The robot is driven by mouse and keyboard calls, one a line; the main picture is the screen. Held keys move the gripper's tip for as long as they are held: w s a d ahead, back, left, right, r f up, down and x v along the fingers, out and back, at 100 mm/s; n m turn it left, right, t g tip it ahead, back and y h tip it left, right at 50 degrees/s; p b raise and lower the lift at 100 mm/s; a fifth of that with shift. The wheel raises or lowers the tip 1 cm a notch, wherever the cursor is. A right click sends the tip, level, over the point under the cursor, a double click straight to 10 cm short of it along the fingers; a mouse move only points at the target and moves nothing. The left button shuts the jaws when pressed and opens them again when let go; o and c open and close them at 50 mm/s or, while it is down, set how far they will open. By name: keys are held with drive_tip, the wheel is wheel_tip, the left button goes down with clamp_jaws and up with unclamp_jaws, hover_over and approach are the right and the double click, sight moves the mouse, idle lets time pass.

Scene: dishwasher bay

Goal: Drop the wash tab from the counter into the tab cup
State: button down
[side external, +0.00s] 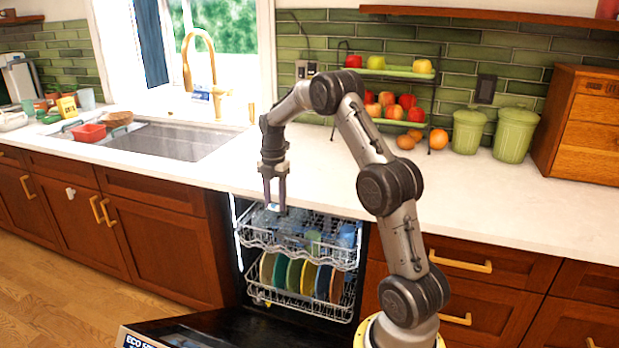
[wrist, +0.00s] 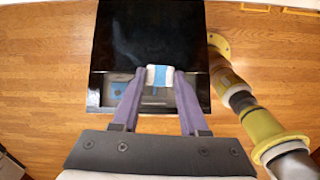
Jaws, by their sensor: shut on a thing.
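My gripper (side external: 275,206) points down in the side view, in front of the open dishwasher and above the height of its upper rack. In the wrist view, its two fingers (wrist: 159,80) are shut on the wash tab (wrist: 159,75), a small white block with a blue band. The tab is held between the fingertips and is too small to make out clearly in the side view. Below it is the dark lowered door (wrist: 150,35), with a grey strip and a small blue patch (wrist: 118,89). I cannot tell whether that patch is the tab cup.
The upper rack (side external: 265,240) holds glassware and the lower rack (side external: 262,294) holds coloured plates. The white counter (side external: 330,175) runs behind, with a sink (side external: 175,140) at left. A fruit stand (side external: 405,73) and green canisters (side external: 514,135) stand at right.

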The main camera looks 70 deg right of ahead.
drive_tip(key=w+a+f+y, duration=0.1)
drive_tip(key=w+a+f, duration=0.25)
drive_tip(key=f, duration=0.35)
drive_tip(key=w+a+f, duration=0.2)
drive_tip(key=a+f, duration=0.3)
drive_tip(key=f, duration=0.2)
drive_tip(key=w+a+f+y, duration=0.1)
drive_tip(key=w+a+f, duration=0.25)
drive_tip(key=f, duration=0.45)
drive_tip(key=shift+n+y, duration=0.5)
drive_tip(key=shift+y, duration=0.3)
drive_tip(key=shift+s+a+f, duration=0.45)
drive_tip(key=shift+a+f, duration=1.95)
drive_tip(key=shift+f, duration=0.1)
drive_tip(key=shift+s+a+f, duration=0.45)
drive_tip(key=shift+a+f, duration=2)
drive_tip(key=shift+f, duration=0.1)
drive_tip(key=shift+s+a+f, duration=0.45)
drive_tip(key=shift+a+f, duration=1.95)
drive_tip(key=shift+f, duration=0.1)
drive_tip(key=shift+c, duration=1.8)
unclamp_jaws()
drive_tip(key=shift+s, duration=0.1)
drive_tip(key=v, duration=1.4)
